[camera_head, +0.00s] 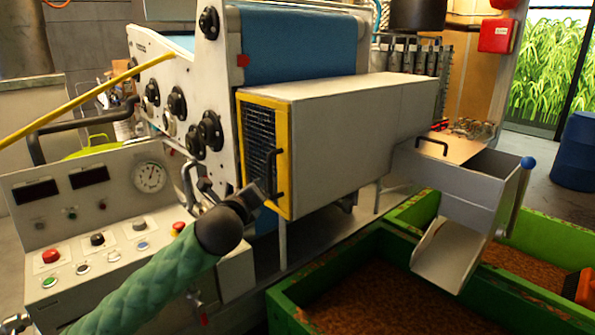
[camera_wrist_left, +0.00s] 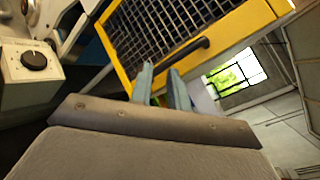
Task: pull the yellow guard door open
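The yellow guard door (camera_head: 283,160) is a yellow frame with dark mesh on the front end of a long grey housing. It looks shut against the housing. Its black bar handle (camera_head: 274,174) stands upright on the right side of the frame. My left gripper (camera_head: 262,192) is in front of the door's lower part, close to the handle. In the left wrist view, the two fingers (camera_wrist_left: 162,82) are apart with a narrow gap. The handle (camera_wrist_left: 188,52) crosses just at or beyond the fingertips; contact cannot be told. My right gripper is not in view.
A control panel (camera_head: 95,215) with buttons and a gauge stands left of my left arm. Black knobs (camera_head: 210,130) line the white machine side. A grey chute (camera_head: 465,215) and green-walled bins (camera_head: 345,265) with brown grain lie at the right. A yellow bar (camera_head: 90,97) slants at upper left.

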